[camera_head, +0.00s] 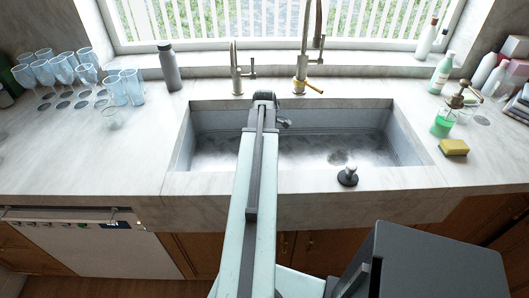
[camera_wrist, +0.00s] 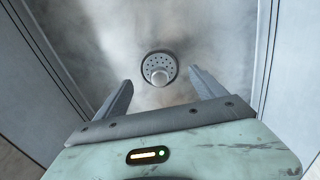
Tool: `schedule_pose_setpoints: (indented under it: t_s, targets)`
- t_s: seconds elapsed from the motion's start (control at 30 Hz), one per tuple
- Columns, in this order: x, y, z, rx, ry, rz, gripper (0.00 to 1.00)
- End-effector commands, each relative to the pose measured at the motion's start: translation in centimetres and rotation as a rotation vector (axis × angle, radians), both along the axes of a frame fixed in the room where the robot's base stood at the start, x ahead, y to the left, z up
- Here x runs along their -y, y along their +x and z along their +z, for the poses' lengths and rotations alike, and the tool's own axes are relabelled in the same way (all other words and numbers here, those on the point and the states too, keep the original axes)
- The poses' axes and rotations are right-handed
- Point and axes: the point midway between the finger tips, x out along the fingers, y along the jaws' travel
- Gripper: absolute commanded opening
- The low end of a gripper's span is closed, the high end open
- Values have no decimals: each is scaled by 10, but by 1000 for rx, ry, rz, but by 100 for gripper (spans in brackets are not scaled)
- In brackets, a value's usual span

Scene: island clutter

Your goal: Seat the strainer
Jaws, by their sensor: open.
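The strainer (camera_wrist: 149,58), a round grey perforated disc with a pale knob, shows in the wrist view against the mottled steel sink floor. My gripper (camera_wrist: 160,78) is open and empty, one finger on each side of the strainer in the picture. The fingertips look apart from it. In the head view my arm reaches over the steel sink (camera_head: 212,150) and hides the spot below the gripper.
A black piece with a silver knob (camera_head: 347,176) stands at the sink's front edge. Faucets (camera_head: 303,60) rise behind the sink. A yellow sponge (camera_head: 454,147) and green soap bottle (camera_head: 441,124) are right. Several glasses (camera_head: 117,88) and a grey bottle (camera_head: 169,68) are left.

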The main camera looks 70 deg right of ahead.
Motion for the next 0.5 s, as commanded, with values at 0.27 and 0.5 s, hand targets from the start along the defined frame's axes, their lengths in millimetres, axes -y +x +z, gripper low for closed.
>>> schedule_pose_setpoints:
  t_s: [0.27, 0.5]
  targets:
    - [0, 0, 42, 0, 0, 0, 80]
    - [0, 0, 39, 0, 0, 0, 80]
